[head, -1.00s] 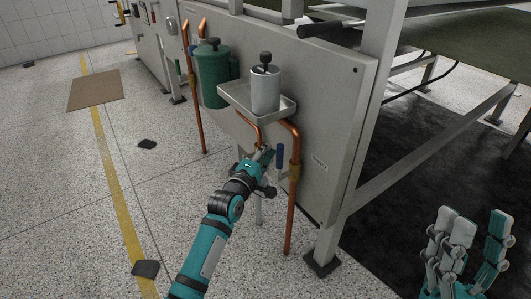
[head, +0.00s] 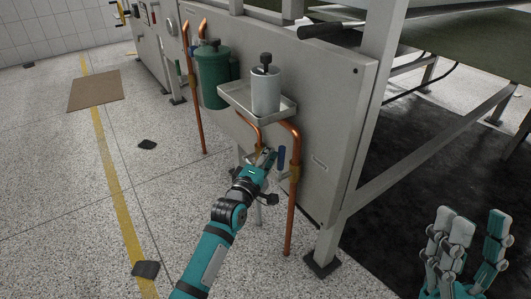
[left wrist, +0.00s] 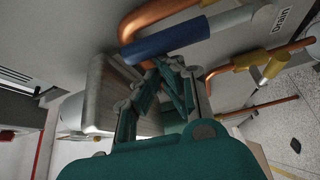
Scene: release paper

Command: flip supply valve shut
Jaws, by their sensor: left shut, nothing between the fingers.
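A blue valve handle (head: 281,157) hangs beside the right copper pipe (head: 292,205), on the front of the grey panel. It also shows in the left wrist view (left wrist: 165,42), lying near a copper pipe bend. My left gripper (head: 267,156) is shut and empty, close to the left of the handle. In the left wrist view its fingers (left wrist: 168,78) are just below the handle; I cannot tell whether they touch it. A label in that view (left wrist: 286,22) reads "Drain". My right gripper (head: 468,248) is open and empty at the lower right, away from the panel.
A metal tray (head: 240,103) with a grey canister (head: 265,92) sits above the left gripper. A green canister (head: 212,76) stands left of it. A machine leg (head: 328,245) stands right of the pipe.

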